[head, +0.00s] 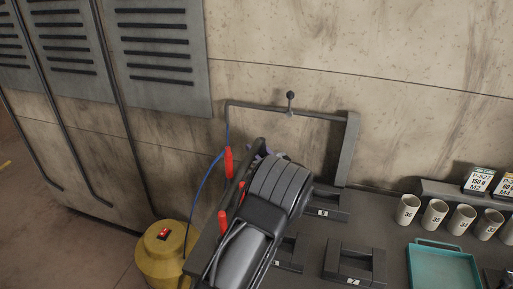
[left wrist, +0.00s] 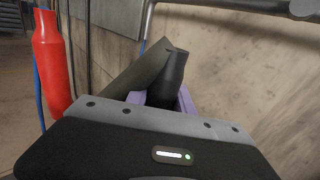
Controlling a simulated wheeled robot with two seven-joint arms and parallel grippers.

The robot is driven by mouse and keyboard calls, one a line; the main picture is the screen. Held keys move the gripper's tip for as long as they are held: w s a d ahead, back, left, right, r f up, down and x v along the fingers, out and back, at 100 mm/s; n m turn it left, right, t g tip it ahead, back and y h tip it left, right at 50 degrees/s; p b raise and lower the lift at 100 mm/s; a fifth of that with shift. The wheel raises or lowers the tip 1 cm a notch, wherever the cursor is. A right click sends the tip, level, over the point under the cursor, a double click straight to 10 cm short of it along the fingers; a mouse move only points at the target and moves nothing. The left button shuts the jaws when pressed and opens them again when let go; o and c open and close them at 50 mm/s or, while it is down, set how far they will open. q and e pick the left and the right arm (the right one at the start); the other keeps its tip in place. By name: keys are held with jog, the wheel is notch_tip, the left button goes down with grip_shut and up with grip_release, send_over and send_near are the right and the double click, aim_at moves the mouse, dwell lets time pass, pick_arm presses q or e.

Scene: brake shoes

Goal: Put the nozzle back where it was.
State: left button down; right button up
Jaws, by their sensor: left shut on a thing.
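My left gripper (head: 258,150) is at the bench's back left corner, in front of the wall, with its arm rising from the bottom. In the left wrist view its purple fingers (left wrist: 186,99) are shut on a dark tapered nozzle (left wrist: 173,75). The nozzle's narrow end points up, and its lower part is hidden by the gripper body. In the head view the arm hides most of the nozzle. A red grip (head: 228,162) hangs on a blue hose left of the gripper; it also shows in the left wrist view (left wrist: 51,60). My right gripper is not in view.
A thin grey pipe frame (head: 258,107) with an upright post (head: 347,150) stands behind the gripper. Numbered grey holders (head: 355,262) sit to the right, with several cups (head: 408,210) and a teal tray (head: 440,246) beyond. A yellow canister (head: 162,258) stands at lower left.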

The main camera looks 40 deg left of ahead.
pick_arm(q)
jog(key=shift+f, duration=0.2)
jog(key=c, duration=1.1)
grip_release()
jog(key=shift+r, duration=0.1)
jog(key=shift+d+r, duration=0.1)
jog(key=b+v, duration=0.3)
jog(key=v, duration=0.8)
jog(key=shift+s+d+b, duration=0.25)
jog(key=shift+d+b, duration=0.1)
